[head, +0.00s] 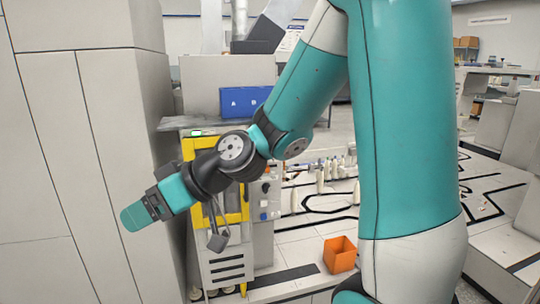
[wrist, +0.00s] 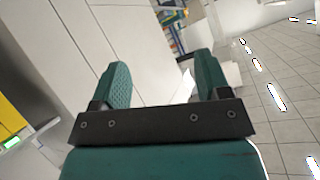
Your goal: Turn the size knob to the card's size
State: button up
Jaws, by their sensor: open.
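My gripper (head: 140,214) is at the left in the head view, in front of the pale cabinet and left of the yellow-framed machine. In the wrist view my gripper (wrist: 162,75) has its two teal fingers apart with nothing between them. A small dark round part (head: 266,187) shows on the grey panel right of the yellow frame. It may be the size knob, but its setting is too small to read. No size card can be made out clearly. My gripper is well apart from the panel.
The yellow-framed machine (head: 236,217) has a grey padlock-like piece (head: 217,242) hanging at its front. A blue box (head: 245,102) marked A and B stands above it. An orange bin (head: 340,254) sits on the floor. The tall pale cabinet (head: 100,110) is close to my gripper.

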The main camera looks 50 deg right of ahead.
jog(key=w+d+f+m+t+h+b, duration=0.1)
jog(key=w+d+m+t+h, duration=0.2)
jog(key=d, duration=0.5)
jog(key=w+d+f+m+t+h+b, duration=0.1)
jog(key=w+d+m+t+h, duration=0.15)
jog(key=d, duration=0.55)
jog(key=w+d+f+m+t+h+b, duration=0.1)
jog(key=w+d+m+t+h, duration=0.2)
jog(key=d, duration=0.6)
jog(key=s+d+f+m+g+h, duration=0.1)
jog(key=s+d+f+m+h, duration=0.15)
jog(key=d+h, duration=0.35)
jog(key=s+d+f+m+g+h, duration=0.1)
jog(key=s+d+m+h, duration=0.25)
jog(key=d, duration=0.45)
jog(key=r+p+x, duration=0.1)
jog(key=p+x, duration=1.6)
jog(key=p, duration=1)
jog(key=shift+w+r+h, duration=0.15)
jog(key=shift+r+h, duration=0.1)
jog(key=shift+h, duration=0.05)
jog(key=shift+d+n+t, duration=0.1)
jog(key=shift+n+t, duration=0.15)
